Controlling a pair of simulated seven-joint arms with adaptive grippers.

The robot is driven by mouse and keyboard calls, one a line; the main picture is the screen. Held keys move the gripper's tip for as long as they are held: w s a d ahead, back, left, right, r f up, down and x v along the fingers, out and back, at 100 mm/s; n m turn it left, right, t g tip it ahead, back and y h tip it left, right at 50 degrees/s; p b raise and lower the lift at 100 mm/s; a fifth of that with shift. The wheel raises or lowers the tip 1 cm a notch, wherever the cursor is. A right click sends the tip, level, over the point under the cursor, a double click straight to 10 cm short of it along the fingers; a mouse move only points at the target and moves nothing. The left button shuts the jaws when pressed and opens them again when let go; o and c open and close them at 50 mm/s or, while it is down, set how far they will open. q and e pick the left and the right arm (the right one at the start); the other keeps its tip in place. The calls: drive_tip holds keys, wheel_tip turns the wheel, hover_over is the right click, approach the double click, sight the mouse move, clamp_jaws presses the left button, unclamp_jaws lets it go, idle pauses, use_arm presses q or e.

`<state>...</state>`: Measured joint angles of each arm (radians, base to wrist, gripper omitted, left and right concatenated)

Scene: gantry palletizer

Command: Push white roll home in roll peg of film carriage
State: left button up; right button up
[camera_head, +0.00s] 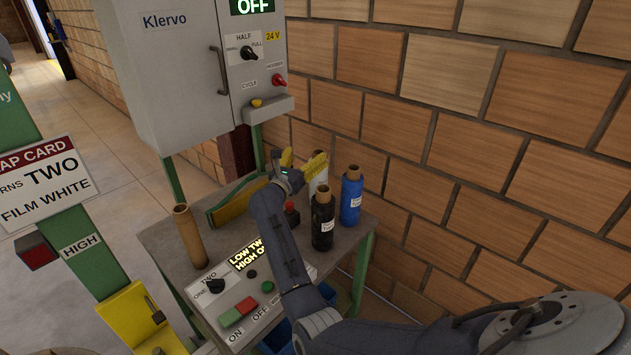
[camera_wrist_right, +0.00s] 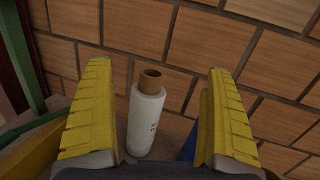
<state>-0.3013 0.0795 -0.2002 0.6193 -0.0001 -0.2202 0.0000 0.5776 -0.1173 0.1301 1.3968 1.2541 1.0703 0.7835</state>
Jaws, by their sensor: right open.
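The white roll (camera_head: 318,182), with a brown core, stands upright on the grey table, partly hidden by my right gripper (camera_head: 301,162) in the head view. In the right wrist view the white roll (camera_wrist_right: 146,118) stands between the two yellow fingers of the right gripper (camera_wrist_right: 157,80). The fingers are wide open, with visible space on both sides of the roll. A yellow bracket (camera_head: 130,313) on the green post at lower left may be the film carriage; I cannot make out its peg clearly. My left gripper is not in view.
A black roll (camera_head: 322,222) and a blue roll (camera_head: 351,192) stand close to the white one. A bare brown core (camera_head: 190,236) stands at the table's left. A control panel (camera_head: 240,292) is at the front, a grey cabinet (camera_head: 180,75) and brick wall behind.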

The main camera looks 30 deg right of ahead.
wheel_tip(320, 180, down, 5)
drive_tip(key=a+m+y, duration=0.1)
drive_tip(key=a, duration=0.1)
drive_tip(key=shift+s+d+f+x, duration=0.1)
drive_tip(key=shift+x, duration=1.8)
drive_tip(key=shift+s+d+f+x, duration=0.1)
drive_tip(key=shift+f+x, duration=0.05)
drive_tip(key=shift+x, duration=1.75)
drive_tip(key=shift+s+f+x, duration=0.1)
drive_tip(key=shift+x, duration=1.8)
drive_tip(key=shift+c, duration=0.3)
drive_tip(key=c, duration=1.5)
drive_tip(key=shift+r, duration=0.1)
drive_tip(key=shift+c, duration=0.7)
